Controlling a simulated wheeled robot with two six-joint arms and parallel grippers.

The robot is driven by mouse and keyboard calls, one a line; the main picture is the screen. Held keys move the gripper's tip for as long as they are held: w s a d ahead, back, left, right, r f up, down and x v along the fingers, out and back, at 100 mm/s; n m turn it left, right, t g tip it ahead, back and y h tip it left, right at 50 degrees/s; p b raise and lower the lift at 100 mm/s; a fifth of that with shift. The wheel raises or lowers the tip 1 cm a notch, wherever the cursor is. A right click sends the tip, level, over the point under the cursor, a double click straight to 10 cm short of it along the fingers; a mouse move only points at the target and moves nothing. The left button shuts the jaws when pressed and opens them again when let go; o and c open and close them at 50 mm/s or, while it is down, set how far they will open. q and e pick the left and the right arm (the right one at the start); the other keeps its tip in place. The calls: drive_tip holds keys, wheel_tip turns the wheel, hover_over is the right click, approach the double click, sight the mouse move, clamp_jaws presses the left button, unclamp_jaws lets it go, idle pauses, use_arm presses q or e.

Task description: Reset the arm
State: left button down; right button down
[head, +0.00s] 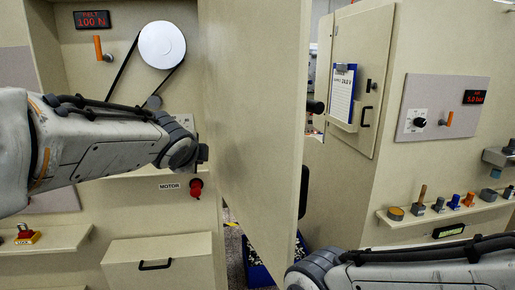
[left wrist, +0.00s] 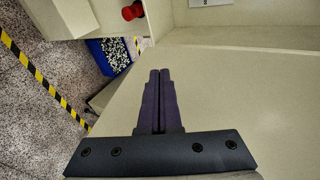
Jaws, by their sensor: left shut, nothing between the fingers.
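My left arm reaches in from the left in the head view, in front of the left machine. Its gripper (head: 203,153) shows only as a small dark end beside the open beige door panel (head: 255,110). In the left wrist view the two dark fingers of the left gripper (left wrist: 160,74) lie together, shut and empty. My right arm enters at the lower right of the head view; its gripper is out of view.
A red knob (head: 196,188) sits by the MOTOR label, close below my left wrist. A white pulley (head: 162,45) carries a black belt. A shelf (head: 445,214) at right holds several small parts. A blue bin (left wrist: 108,56) stands on the floor near yellow-black tape (left wrist: 40,78).

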use_arm(q)
drive_tip(key=s+d+f+n+g+h, duration=0.1)
drive_tip(key=s+d+f+n+g, duration=0.25)
drive_tip(key=s+f, duration=0.35)
drive_tip(key=s+d+f+n+g, duration=0.2)
drive_tip(key=s+d+f, duration=0.2)
drive_tip(key=s+f, duration=0.3)
drive_tip(key=s+d+f+n+g, duration=0.1)
drive_tip(key=s+f+n+g, duration=0.1)
drive_tip(key=s, duration=0.8)
drive_tip(key=s+d+f+n+g, duration=0.1)
drive_tip(key=s+f+n+g, duration=0.2)
drive_tip(key=s+f, duration=0.3)
drive_tip(key=s+g, duration=0.1)
drive_tip(key=s, duration=0.3)
drive_tip(key=shift+s, duration=0.15)
